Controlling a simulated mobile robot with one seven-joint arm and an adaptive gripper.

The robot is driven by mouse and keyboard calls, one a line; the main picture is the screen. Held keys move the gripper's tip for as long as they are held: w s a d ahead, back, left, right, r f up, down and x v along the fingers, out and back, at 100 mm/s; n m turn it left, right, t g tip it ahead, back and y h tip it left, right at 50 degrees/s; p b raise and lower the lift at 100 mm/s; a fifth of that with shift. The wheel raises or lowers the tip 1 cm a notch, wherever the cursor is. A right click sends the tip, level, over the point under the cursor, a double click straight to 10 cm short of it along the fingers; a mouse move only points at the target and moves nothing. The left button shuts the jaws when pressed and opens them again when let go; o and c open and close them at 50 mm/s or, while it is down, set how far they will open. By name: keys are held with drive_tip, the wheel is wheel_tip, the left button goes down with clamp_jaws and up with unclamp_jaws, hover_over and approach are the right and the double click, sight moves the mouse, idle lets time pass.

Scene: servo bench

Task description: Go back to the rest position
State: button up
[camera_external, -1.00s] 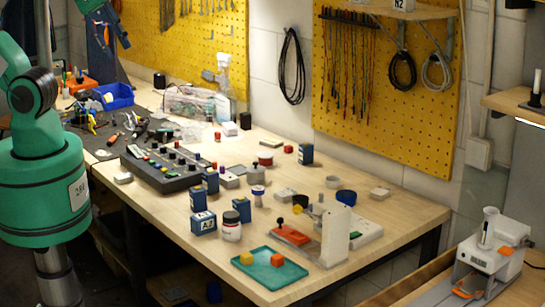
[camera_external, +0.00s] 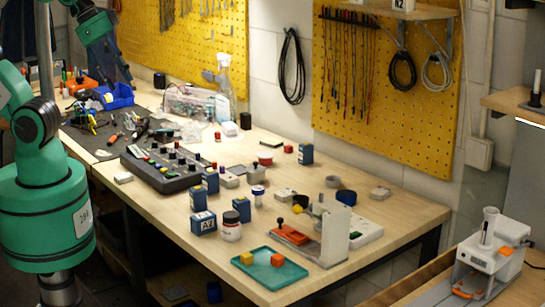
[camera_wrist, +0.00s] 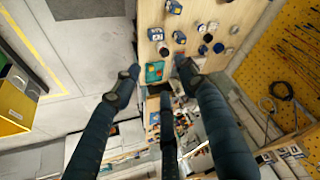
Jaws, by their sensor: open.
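My gripper (camera_external: 117,82) hangs at the upper left in the external view, in front of the yellow pegboard and the far end of the bench. Its dark blue fingers point downward, spread apart, with nothing between them. In the wrist view, my gripper (camera_wrist: 157,80) shows several long dark fingers, wide apart and empty. The bench appears beyond the fingertips there, and no finger visibly touches anything.
The wooden bench (camera_external: 290,180) holds a dark control panel (camera_external: 165,165), blue boxes, and a teal tray (camera_external: 262,278) with small orange blocks. A blue bin (camera_external: 117,96) lies near my gripper in the picture. Bare floor (camera_wrist: 75,110) shows left in the wrist view.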

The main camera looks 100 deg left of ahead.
wheel_tip(320, 180, down, 4)
drive_tip(key=b, duration=0.3)
drive_tip(key=shift+f, duration=0.1)
